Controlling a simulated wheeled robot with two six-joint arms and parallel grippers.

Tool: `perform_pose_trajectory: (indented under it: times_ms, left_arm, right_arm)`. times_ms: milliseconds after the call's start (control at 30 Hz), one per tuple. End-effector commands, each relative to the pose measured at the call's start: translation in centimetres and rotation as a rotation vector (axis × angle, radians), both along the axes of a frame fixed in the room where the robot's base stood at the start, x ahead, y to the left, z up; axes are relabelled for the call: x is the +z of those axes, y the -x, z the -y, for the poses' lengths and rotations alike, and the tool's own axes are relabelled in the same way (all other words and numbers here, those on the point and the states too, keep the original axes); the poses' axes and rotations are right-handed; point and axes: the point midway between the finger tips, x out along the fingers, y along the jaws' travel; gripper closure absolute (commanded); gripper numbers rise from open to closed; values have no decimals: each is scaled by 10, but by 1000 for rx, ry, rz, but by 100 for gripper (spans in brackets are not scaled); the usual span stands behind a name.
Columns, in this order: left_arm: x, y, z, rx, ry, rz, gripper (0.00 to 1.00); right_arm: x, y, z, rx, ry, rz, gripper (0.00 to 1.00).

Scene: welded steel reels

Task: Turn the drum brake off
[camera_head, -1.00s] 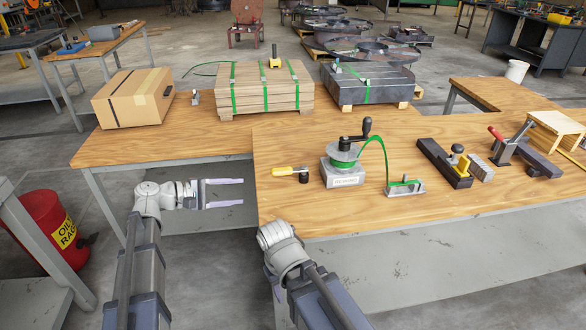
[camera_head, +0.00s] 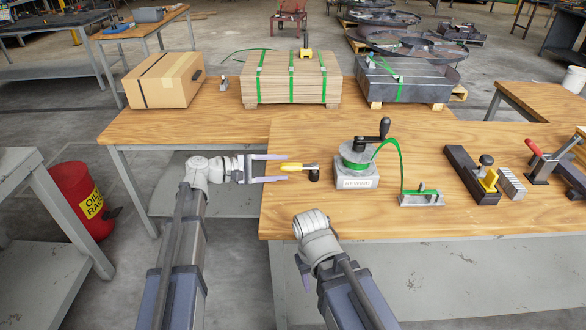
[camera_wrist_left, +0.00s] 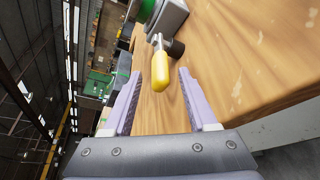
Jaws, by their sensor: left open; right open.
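The rewind drum (camera_head: 356,160) stands on a grey block labelled REWIND, with green strap around it and a dark crank on top. A lever with a yellow handle (camera_head: 294,167) joins a small black post (camera_head: 314,174) left of the block. In the left wrist view the yellow handle (camera_wrist_left: 160,72) points toward me. My left gripper (camera_head: 286,168) is open and level with the handle. The handle's near end lies between its fingertips, with no clear contact. My right gripper (camera_head: 304,272) is open, low before the bench's front edge, its fingers mostly hidden by its wrist.
A strap fixture (camera_head: 421,198) stands right of the drum, joined by a green strap loop. A black clamp block (camera_head: 469,172) is farther right. A cardboard box (camera_head: 165,80) and strapped boards (camera_head: 291,78) sit behind. Bare wooden bench (camera_head: 320,220) lies in front.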

Motion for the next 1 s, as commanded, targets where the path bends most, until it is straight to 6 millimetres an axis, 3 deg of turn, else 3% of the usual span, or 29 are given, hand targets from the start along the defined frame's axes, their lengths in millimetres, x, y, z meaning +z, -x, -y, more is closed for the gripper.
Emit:
perform_pose_trajectory:
  times_ms: [300,667,1000]
  left_arm:
    - [-9,-13,35,0,0,0,42]
    - [-9,-14,40,1,-1,0,42]
    - [-9,-14,40,1,-1,0,78]
  right_arm:
    - [-9,0,0,0,0,0,50]
    - [-9,0,0,0,0,0,50]
    - [-9,0,0,0,0,0,50]
